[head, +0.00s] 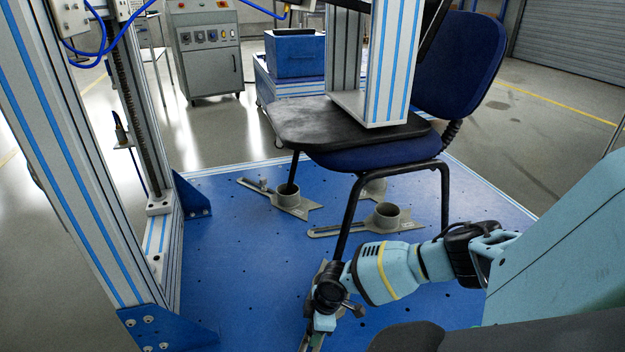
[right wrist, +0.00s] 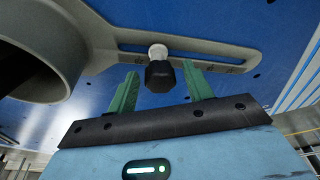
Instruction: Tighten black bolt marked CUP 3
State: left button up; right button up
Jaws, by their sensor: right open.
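The black bolt (right wrist: 159,77) shows in the right wrist view, with a pale shank going into the slot of a grey bracket (right wrist: 205,50). A large cup ring is on the left of this bracket. Small marks beside the slot are too unclear to read, so I cannot confirm CUP 3. My right gripper (right wrist: 161,90) is open, with one green finger on each side of the bolt head and visible gaps to both. In the head view my right gripper (head: 324,320) is low at the front chair leg, mostly hidden by my wrist. My left gripper is not in view.
A blue chair (head: 385,152) stands on a blue platform (head: 230,265), with a grey frame pressing on its seat. Other cup brackets (head: 385,217) lie around its legs. A striped post (head: 70,150) rises at left. Free platform lies between post and chair.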

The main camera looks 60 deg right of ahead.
jog(key=shift+n, duration=0.4)
jog(key=shift+n, duration=0.4)
jog(key=shift+n+g+y, duration=0.4)
jog(key=shift+n, duration=1.2)
jog(key=c, duration=0.9)
jog(key=shift+r+m+p, duration=0.15)
jog(key=shift+m+p, duration=0.45)
jog(key=shift+p, duration=0.4)
jog(key=shift+c, duration=0.2)
jog(key=shift+m+t+p, duration=0.3)
jog(key=shift+m+p, duration=0.35)
jog(key=shift+m, duration=0.05)
jog(key=shift+m+h+p, duration=0.3)
jog(key=shift+m+p, duration=0.3)
jog(key=shift+m, duration=0.1)
